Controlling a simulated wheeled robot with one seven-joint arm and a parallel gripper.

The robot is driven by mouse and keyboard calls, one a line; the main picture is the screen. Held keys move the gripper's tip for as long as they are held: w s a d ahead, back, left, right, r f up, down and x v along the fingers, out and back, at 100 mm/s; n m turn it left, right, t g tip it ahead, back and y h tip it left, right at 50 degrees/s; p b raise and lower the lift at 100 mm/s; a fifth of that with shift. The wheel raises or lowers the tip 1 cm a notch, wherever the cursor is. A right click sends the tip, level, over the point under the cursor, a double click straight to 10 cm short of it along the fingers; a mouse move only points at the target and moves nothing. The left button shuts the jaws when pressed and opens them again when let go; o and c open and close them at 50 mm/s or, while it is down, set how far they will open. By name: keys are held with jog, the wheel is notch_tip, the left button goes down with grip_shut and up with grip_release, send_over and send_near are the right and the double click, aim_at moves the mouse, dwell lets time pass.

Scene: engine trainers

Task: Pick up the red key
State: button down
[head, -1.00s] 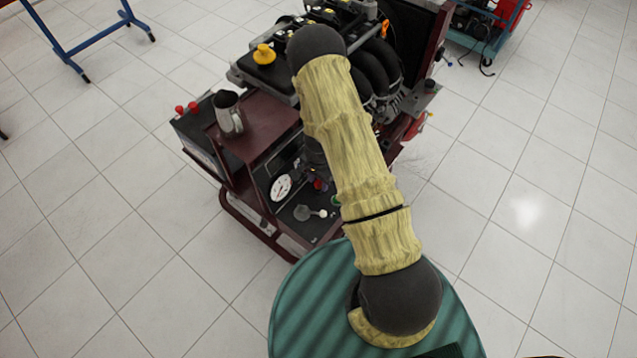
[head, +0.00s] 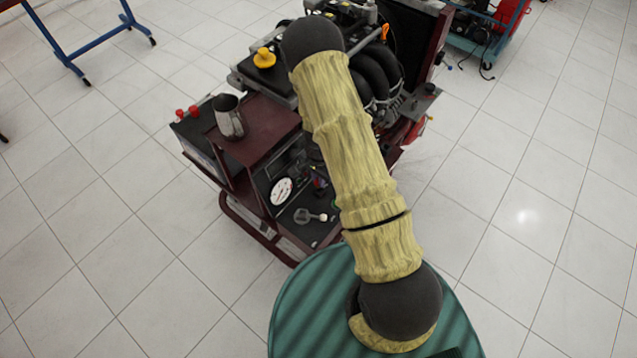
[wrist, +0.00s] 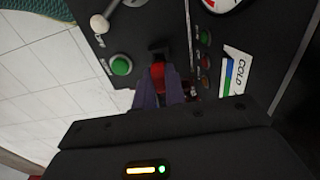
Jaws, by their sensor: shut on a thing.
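The red key (wrist: 158,71) shows in the wrist view as a small red piece between my fingers, at the panel of the engine trainer. My gripper (wrist: 160,80) is shut on it, with one finger on each side. A dark block lies just beyond the key, and I cannot tell whether the key is still seated in the panel. In the head view my arm covers most of the gripper, and the key cannot be made out clearly there.
A green button (wrist: 121,65) and a white-knobbed lever (wrist: 99,23) lie left of the key. Small round lights and a COLD label (wrist: 237,73) lie right. A metal jug (head: 229,117) stands on the trainer's shelf.

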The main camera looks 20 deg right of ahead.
notch_tip(320, 180, up, 7)
jog(key=shift+f, duration=0.1)
dwell(0.7)
jog(key=n, duration=0.2)
jog(key=f+n, duration=0.1)
jog(key=n, duration=0.2)
jog(key=shift+f+n, duration=0.3)
jog(key=shift+f, duration=0.1)
jog(key=n, duration=0.1)
jog(key=f+n, duration=0.1)
jog(key=n, duration=0.3)
jog(key=shift+f, duration=0.25)
jog(key=shift+w, duration=0.1)
